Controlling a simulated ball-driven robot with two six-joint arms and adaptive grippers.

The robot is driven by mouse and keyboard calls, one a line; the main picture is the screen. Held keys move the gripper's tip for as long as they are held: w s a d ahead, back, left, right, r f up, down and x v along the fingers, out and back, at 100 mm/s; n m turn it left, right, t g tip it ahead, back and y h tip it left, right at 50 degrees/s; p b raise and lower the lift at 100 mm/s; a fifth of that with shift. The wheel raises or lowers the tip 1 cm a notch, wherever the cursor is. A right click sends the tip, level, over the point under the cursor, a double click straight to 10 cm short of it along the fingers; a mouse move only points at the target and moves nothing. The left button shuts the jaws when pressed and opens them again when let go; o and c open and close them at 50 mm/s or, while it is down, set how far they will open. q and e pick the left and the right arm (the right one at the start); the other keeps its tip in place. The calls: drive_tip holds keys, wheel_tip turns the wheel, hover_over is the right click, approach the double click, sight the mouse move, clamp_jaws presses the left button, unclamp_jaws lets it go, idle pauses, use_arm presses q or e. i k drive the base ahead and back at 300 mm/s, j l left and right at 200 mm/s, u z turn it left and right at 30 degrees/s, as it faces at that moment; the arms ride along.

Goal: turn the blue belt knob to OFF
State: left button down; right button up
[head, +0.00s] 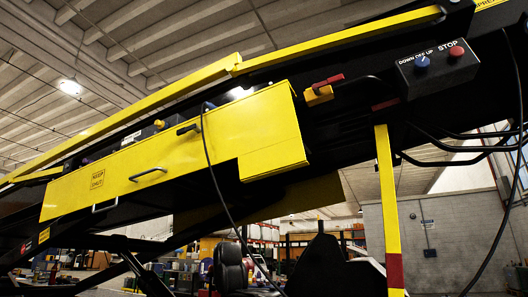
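The blue belt knob (422,62) is on a dark control box (437,76) at the upper right of the head view. White lettering above it reads DOWN, OFF, UP. The knob is too small to tell which word it points to. A red button (456,52) under the word STOP sits just right of the knob. Neither of my grippers is in the head view, and nothing touches the knob.
The belt loader's yellow side panel (180,150) slopes up to the right. A red handle (328,81) on a yellow block sticks out left of the control box. Black cables hang at the right. A yellow post (387,200) stands below the box.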

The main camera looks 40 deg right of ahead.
sight(421, 64)
drive_tip(key=k+z, duration=0.1)
drive_tip(key=z, duration=0.4)
drive_tip(key=l+z, duration=0.15)
drive_tip(key=z, duration=0.3)
drive_tip(key=l+z, duration=0.1)
drive_tip(key=z, duration=0.4)
drive_tip(key=k+l, duration=0.05)
